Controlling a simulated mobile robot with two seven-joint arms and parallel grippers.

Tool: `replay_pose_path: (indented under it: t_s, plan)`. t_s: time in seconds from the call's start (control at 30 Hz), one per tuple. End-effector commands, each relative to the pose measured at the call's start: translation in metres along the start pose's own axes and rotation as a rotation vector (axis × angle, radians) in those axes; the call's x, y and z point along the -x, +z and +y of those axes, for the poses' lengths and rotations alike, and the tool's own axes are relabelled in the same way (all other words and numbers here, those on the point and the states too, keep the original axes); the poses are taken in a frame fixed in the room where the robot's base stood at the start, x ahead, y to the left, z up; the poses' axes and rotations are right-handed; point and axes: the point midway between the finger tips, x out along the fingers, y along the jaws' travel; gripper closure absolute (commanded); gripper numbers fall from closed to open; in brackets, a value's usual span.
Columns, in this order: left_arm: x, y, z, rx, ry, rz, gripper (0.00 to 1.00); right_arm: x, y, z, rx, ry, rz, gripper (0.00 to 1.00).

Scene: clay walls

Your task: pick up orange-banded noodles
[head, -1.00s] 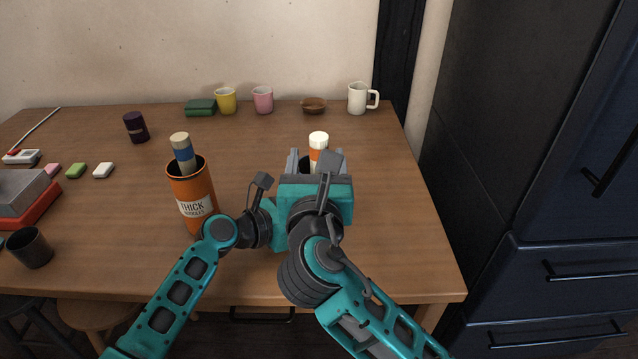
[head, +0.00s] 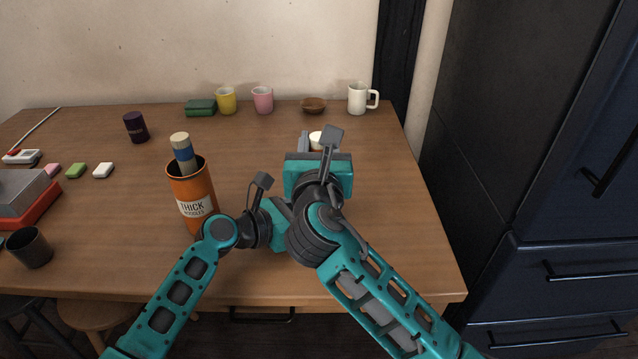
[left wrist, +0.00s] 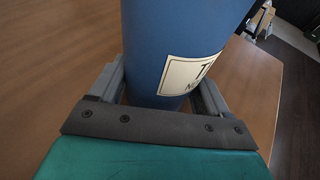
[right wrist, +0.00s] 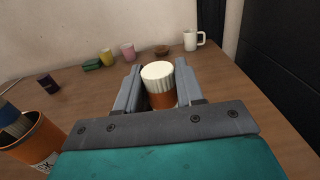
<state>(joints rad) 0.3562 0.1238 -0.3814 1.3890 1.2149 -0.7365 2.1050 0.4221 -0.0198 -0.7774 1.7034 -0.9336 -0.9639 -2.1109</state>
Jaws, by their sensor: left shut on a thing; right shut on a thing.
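The orange-banded noodles (right wrist: 161,88) are a pale bundle with an orange band. They stand upright between the fingers of my right gripper (right wrist: 158,90), which is shut on them. In the head view only the pale top of the noodles (head: 315,140) shows past my right gripper (head: 318,148). My left gripper (left wrist: 160,95) is shut on a blue container (left wrist: 172,45) with a cream label, partly out of frame. My right arm hides that container in the head view. I cannot tell whether the noodles' lower end is inside it.
An orange canister (head: 191,195) labelled thick noodles holds a blue-banded bundle (head: 183,152). A dark cup (head: 30,248) and purple canister (head: 136,127) stand left. A yellow cup (head: 226,101), pink cup (head: 263,100), brown bowl (head: 313,105) and white mug (head: 358,99) line the back.

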Motion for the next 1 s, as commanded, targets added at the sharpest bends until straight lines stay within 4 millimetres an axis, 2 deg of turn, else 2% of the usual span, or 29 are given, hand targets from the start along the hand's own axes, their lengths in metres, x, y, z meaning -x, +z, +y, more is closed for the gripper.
replay_pose_path:
  t_s: [0.03, 0.3, 0.67, 0.77, 0.87, 1.0]
  plan:
    - [0.0, -0.001, 0.0, 0.0, 0.0, 0.001, 0.4, 0.0, 0.0, 0.0, 0.0, 0.0, 0.0, 0.77]
    - [0.0, -0.001, 0.0, 0.001, 0.0, 0.001, 0.4, 0.0, 0.0, 0.0, 0.001, 0.0, 0.0, 1.0]
    - [0.0, -0.001, 0.0, 0.001, 0.0, 0.001, 0.4, 0.0, 0.003, 0.0, 0.0, 0.0, -0.001, 1.0]
    - [0.0, -0.001, 0.0, 0.001, 0.0, 0.001, 0.4, 0.0, 0.013, 0.0, -0.003, -0.001, -0.004, 1.0]
    - [0.0, -0.001, 0.0, 0.001, 0.0, 0.001, 0.4, 0.0, 0.031, 0.0, -0.003, 0.0, -0.007, 1.0]
    - [0.0, -0.001, 0.0, 0.001, 0.0, 0.001, 0.4, 0.0, 0.069, 0.0, -0.005, 0.0, -0.009, 1.0]
